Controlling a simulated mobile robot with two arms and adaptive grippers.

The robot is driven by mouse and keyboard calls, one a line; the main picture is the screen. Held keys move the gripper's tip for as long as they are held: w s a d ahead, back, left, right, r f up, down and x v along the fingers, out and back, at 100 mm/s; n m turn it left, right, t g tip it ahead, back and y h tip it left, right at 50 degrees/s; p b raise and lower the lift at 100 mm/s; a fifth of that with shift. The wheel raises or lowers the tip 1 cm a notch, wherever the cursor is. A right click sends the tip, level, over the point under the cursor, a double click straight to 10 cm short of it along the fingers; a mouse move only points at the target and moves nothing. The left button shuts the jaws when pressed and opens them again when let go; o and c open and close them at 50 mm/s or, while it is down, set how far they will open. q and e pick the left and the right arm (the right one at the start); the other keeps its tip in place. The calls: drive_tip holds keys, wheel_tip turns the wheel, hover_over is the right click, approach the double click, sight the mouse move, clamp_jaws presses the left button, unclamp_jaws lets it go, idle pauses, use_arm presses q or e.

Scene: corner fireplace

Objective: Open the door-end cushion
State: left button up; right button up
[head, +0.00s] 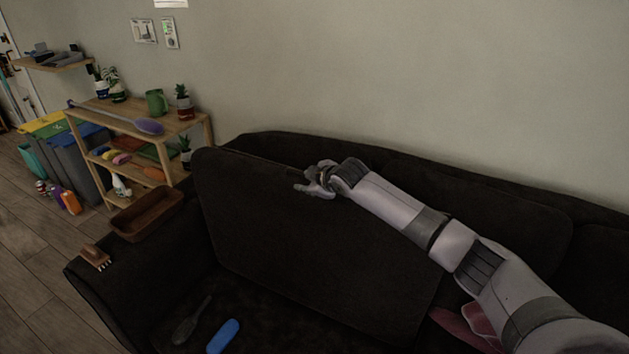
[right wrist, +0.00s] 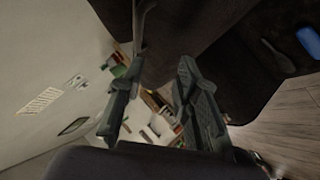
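The door-end cushion (head: 300,235) is a large dark back cushion at the left end of the dark sofa (head: 135,270). It leans with its top edge apart from the sofa back, leaving a narrow dark gap at its upper left. My right gripper (head: 313,182) is at the cushion's top edge, near its middle. In the right wrist view the gripper's two fingers (right wrist: 160,85) stand apart with a gap between them. A dark strip shows beyond the fingertips; I cannot tell whether they touch the cushion. My left gripper is not in view.
A blue object (head: 223,335) and a dark brush-like tool (head: 192,320) lie on the seat. A brown tray (head: 147,214) and a small brush (head: 95,257) are on the left armrest. A wooden shelf (head: 180,126) stands beyond, against the wall.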

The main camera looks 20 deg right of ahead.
drive_tip(key=shift+v, duration=2.3)
drive_tip(key=shift+w, duration=0.1)
